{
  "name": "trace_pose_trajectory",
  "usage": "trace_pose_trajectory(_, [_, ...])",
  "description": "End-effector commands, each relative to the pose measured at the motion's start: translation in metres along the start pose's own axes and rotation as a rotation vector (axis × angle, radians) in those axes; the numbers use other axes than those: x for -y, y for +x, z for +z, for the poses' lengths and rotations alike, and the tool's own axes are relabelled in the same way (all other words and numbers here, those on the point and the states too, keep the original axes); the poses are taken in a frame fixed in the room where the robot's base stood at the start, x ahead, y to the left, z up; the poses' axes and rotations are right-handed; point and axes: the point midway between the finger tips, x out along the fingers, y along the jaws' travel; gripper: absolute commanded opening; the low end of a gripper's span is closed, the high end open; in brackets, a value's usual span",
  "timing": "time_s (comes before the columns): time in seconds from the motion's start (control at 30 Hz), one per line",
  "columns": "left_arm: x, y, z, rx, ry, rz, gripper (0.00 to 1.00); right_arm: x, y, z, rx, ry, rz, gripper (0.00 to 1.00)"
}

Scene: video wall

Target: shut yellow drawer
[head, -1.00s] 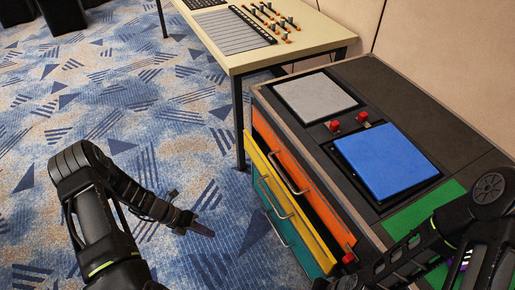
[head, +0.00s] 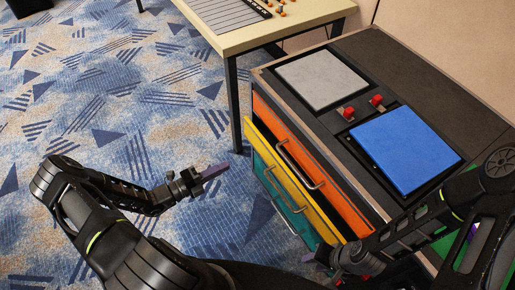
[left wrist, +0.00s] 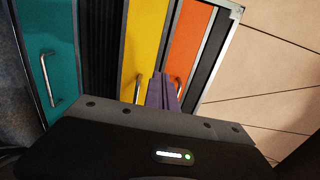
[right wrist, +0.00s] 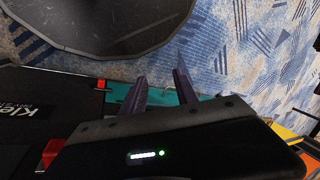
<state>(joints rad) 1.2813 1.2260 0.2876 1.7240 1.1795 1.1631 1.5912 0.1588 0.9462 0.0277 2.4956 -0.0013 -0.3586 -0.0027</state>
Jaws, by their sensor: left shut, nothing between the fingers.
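The yellow drawer (head: 264,152) is in the cabinet at the right of the head view, between the orange drawer and the teal drawer. Its front stands out past the orange front, so it is partly open. Its bar handle (head: 290,193) is on the front. My left gripper (head: 224,169) is shut and empty, in the air to the left of the drawer fronts and apart from them. In the left wrist view its purple fingers point toward the yellow front (left wrist: 142,42) and the orange front. My right gripper (right wrist: 161,80) is open and empty, low by the cabinet's near end.
The orange drawer (head: 335,195) looks closed above the yellow one; the teal drawer (head: 262,178) is below. The cabinet top bears a grey panel (head: 322,78), a blue panel (head: 405,148) and red knobs. A beige table (head: 235,35) stands behind. Carpet left of the cabinet is clear.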

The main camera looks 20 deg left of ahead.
Motion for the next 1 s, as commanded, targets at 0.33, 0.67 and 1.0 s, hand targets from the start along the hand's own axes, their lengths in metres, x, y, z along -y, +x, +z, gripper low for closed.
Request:
trace_pose_trajectory(0.33, [0.0, 0.017, 0.0, -0.003, 0.0, 0.0, 0.0, 0.001, -0.002, 0.0, 0.0, 0.0, 0.0, 0.36])
trace_pose_trajectory(0.67, [0.0, 0.078, -0.001, -0.003, 0.0, 0.0, 0.0, 0.003, -0.006, 0.0, 0.0, 0.0, 0.0, 0.36])
trace_pose_trajectory(1.0, [-0.001, 0.132, -0.001, -0.003, 0.0, 0.002, 0.0, 0.004, -0.009, 0.0, 0.0, 0.0, 0.0, 0.36])
